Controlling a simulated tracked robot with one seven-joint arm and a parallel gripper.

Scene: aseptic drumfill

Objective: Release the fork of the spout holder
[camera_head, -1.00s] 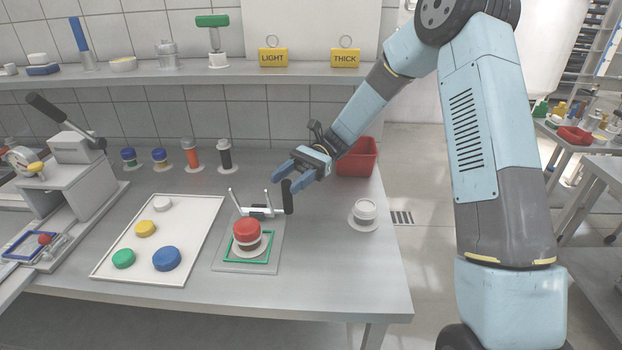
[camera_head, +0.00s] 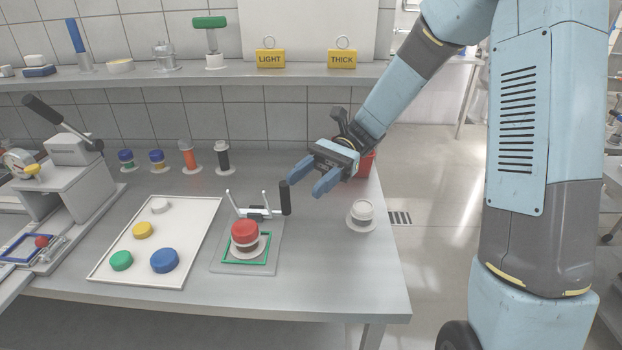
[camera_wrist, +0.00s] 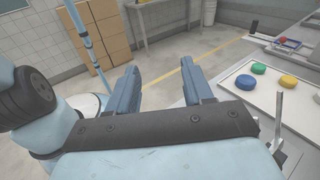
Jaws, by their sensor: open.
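The spout holder (camera_head: 270,262) is a grey plate on the table with a green square frame. A red-capped spout (camera_head: 245,234) stands upright in it on a white collar. Behind the spout is the fork (camera_head: 248,212), a white bar with two upright prongs. A black upright handle (camera_head: 285,197) is at the fork's right end. My gripper (camera_head: 307,190) is open and empty, with blue fingers, just right of the black handle and apart from it. In the wrist view, my gripper (camera_wrist: 163,88) has nothing between its fingers, and a metal rod (camera_wrist: 279,115) shows at the right.
A white tray (camera_head: 213,208) with several coloured caps lies left of the holder. A white capped piece (camera_head: 362,213) stands to the right. A red bin (camera_head: 367,164) is behind my gripper. A press with a black lever (camera_head: 55,118) is at far left.

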